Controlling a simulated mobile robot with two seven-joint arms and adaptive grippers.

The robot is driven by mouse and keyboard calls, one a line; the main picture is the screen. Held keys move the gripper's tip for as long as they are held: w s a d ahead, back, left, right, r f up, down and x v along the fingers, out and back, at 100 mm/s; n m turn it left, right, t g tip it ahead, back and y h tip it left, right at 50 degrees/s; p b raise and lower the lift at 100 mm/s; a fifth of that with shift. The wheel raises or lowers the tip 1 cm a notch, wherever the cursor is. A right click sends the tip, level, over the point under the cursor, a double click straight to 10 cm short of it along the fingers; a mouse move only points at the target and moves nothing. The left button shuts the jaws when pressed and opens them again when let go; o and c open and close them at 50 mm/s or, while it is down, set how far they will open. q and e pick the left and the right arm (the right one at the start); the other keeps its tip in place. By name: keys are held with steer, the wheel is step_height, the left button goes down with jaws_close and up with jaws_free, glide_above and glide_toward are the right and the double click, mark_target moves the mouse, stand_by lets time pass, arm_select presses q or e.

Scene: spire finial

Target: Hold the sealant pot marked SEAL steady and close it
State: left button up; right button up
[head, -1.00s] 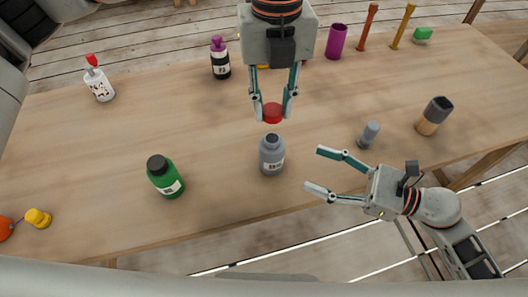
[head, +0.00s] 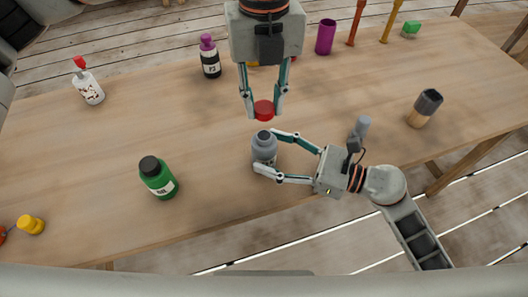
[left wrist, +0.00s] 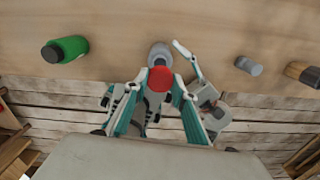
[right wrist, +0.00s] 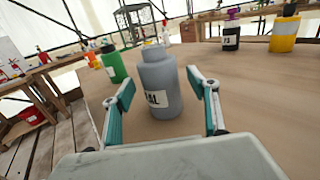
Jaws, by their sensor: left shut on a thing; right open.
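The grey pot (head: 264,150) stands upright and uncapped on the table, its label half hidden by a finger in the head view. In the right wrist view the pot (right wrist: 160,82) shows a label ending in "AL". My right gripper (head: 263,152) is open, with one finger on each side of the pot; I cannot tell whether they touch it. My left gripper (head: 263,112) is shut on a red cap (head: 263,109) and holds it above and just behind the pot in the head view. The cap also shows in the left wrist view (left wrist: 160,79).
A green bottle (head: 158,177) stands left of the pot. A small grey object (head: 361,127) and a brush-like item (head: 424,108) are to the right. A purple-capped bottle (head: 210,57) stands behind. A white bottle (head: 88,86) is far left.

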mark_target(264, 136)
steer(key=shift+x, duration=1.1)
steer(key=shift+c, duration=0.3)
jaws_close()
arm_select(q)
steer(key=shift+f, duration=2.55)
steer(key=shift+f, duration=0.85)
steer(key=shift+f, duration=0.6)
